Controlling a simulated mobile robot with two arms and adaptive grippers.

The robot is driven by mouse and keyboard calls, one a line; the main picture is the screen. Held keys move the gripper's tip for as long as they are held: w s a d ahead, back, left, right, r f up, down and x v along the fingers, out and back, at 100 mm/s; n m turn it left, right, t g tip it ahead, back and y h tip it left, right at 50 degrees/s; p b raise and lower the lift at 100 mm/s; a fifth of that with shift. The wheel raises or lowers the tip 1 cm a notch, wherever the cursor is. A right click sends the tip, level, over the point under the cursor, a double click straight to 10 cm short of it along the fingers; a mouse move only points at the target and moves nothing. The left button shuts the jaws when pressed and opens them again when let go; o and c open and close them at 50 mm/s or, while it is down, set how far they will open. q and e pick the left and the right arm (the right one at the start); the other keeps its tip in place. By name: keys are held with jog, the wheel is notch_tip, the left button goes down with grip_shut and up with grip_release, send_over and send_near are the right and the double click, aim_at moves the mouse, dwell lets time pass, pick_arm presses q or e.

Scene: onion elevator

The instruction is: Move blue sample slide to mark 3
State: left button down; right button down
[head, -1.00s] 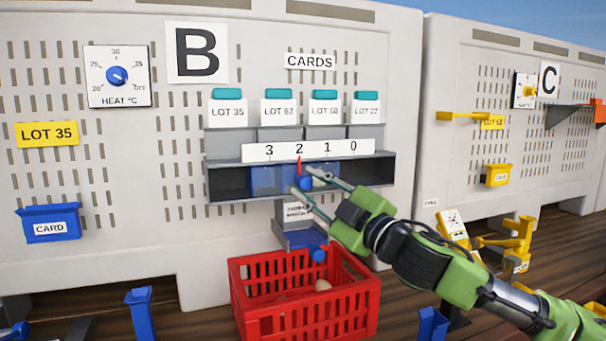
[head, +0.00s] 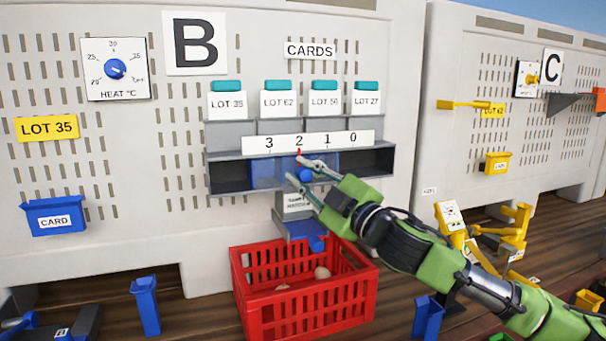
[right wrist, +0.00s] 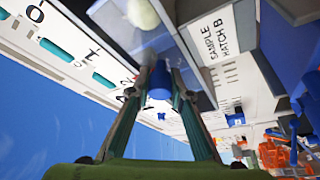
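The blue sample slide (head: 263,173) sits in the grey channel (head: 228,178) under the number strip (head: 312,142). Its red pointer (head: 299,153) stands at mark 2. A round blue knob (head: 305,174) sticks out from the slide's front. My right gripper (head: 297,170) is at the knob, with one finger on each side; the fingers look apart, and firm contact cannot be made out. In the right wrist view the knob (right wrist: 160,82) shows between the two fingertips (right wrist: 164,88). My left gripper is not in view.
Below the channel is a hatch with another blue knob (head: 317,243). A red crate (head: 305,300) with a few pale round items stands under it. Above are bins with LOT cards (head: 279,104). A blue card holder (head: 53,216) hangs at the left.

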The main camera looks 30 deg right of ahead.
aim_at(259, 169)
jog(key=shift+a+r+p, duration=0.15)
jog(key=shift+a+p, duration=0.15)
jog(key=shift+p, duration=0.15)
jog(key=a+p, duration=0.1)
jog(key=a, duration=0.1)
jog(key=w+a+p, duration=0.1)
jog(key=a, duration=0.1)
jog(key=a+p, duration=0.1)
jog(key=a, duration=0.1)
jog(key=shift+w, duration=0.25)
jog(key=shift+f, duration=0.2)
jog(key=shift+d, duration=0.1)
jog(key=c, duration=2.2)
grip_release()
jog(key=shift+o, duration=0.5)
jog(key=shift+a, duration=0.2)
jog(key=shift+w, duration=0.1)
